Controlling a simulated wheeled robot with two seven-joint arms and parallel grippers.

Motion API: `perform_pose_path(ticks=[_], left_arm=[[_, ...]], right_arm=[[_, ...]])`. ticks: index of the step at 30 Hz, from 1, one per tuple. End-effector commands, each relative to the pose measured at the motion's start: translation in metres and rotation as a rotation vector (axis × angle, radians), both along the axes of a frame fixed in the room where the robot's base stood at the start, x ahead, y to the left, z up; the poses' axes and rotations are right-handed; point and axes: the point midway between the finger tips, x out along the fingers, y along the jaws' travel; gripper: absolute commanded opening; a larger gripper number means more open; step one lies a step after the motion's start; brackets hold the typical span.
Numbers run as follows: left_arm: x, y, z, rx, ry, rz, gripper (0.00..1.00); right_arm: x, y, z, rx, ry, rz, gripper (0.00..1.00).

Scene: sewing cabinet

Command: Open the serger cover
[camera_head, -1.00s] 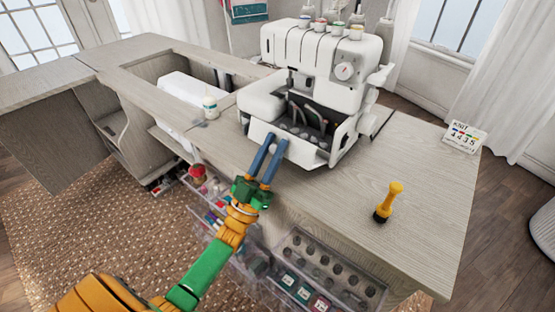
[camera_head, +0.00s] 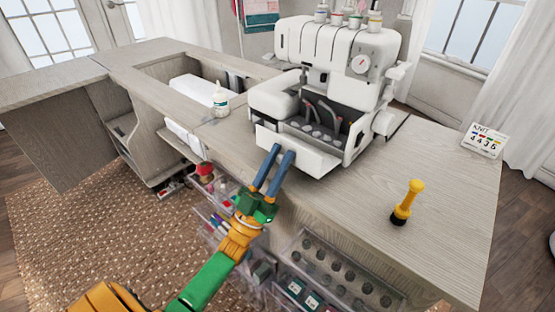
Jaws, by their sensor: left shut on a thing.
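The white serger (camera_head: 335,55) stands on the wooden cabinet top. Its front cover (camera_head: 312,158) is a white panel, swung down and forward, so the dark looper area (camera_head: 322,117) behind it shows. My left gripper (camera_head: 280,152) has its blue fingertips at the left part of the cover's front edge. It is shut on the cover; the exact contact at the tips is small and hard to see. My right gripper is not in view.
A yellow-handled tool (camera_head: 407,203) stands on the right of the cabinet top, with a small card (camera_head: 485,141) behind it. Clear drawers with spools and bobbins (camera_head: 340,272) stick out below the front edge.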

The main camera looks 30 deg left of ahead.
Motion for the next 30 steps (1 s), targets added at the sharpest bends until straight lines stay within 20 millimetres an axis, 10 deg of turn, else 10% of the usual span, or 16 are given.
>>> perform_pose_path(ticks=[3,4,7,20,30], left_arm=[[0.001,0.000,-0.002,0.001,0.009,0.000,0.00],[0.001,0.000,-0.002,0.001,0.008,0.000,0.33],[0.001,0.000,-0.002,0.001,0.008,0.000,0.58],[-0.001,0.000,-0.004,0.001,0.005,0.000,0.58],[-0.044,0.006,-0.051,0.000,0.004,0.001,0.58]], right_arm=[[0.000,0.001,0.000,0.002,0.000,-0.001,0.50],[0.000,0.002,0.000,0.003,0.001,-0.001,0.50],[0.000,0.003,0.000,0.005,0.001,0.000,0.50],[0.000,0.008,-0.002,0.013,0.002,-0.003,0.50],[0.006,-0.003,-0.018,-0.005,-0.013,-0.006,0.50]])
